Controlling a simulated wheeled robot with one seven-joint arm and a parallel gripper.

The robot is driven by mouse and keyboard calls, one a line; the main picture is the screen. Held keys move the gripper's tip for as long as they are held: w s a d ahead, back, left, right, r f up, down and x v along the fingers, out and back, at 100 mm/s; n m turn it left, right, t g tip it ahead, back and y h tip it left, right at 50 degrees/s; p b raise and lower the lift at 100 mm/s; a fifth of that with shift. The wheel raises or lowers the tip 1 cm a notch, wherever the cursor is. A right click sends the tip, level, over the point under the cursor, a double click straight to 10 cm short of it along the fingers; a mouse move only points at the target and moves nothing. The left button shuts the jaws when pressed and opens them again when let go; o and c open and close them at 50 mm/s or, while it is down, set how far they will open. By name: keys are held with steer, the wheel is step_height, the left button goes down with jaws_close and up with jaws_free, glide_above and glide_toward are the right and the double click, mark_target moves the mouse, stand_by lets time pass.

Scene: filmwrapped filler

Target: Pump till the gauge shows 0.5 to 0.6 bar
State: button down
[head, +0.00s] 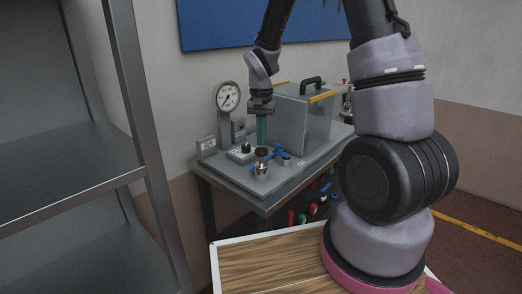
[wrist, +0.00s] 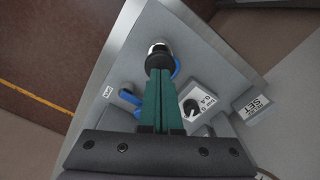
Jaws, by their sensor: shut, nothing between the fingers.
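The round white-faced gauge (head: 228,97) stands on a post at the back left of the bench. Its dark needle is too small to read surely. A small metal pump with a black knob (head: 262,152) sits at the bench's front corner; it also shows in the wrist view (wrist: 158,58). My gripper (head: 261,143) points down with its teal fingers shut and empty, just above the black knob. In the wrist view the fingertips (wrist: 160,73) overlap the knob's edge; I cannot tell whether they touch it.
A blue fitting (head: 282,155) lies right of the pump. A small box with a black dial (head: 242,153) sits to its left, and a labelled block (head: 206,147) farther left. A clear-walled chamber with a black handle (head: 305,115) stands behind. A grey shelf (head: 75,200) stands at left.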

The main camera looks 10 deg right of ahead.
mark_target(261, 149)
stand_by(0.3)
stand_by(1.2)
stand_by(0.4)
stand_by(1.2)
steer(key=shift+f, duration=0.1)
stand_by(0.3)
steer(key=shift+f, duration=2.1)
steer(key=shift+r, duration=2.2)
steer(key=shift+f, duration=0.1)
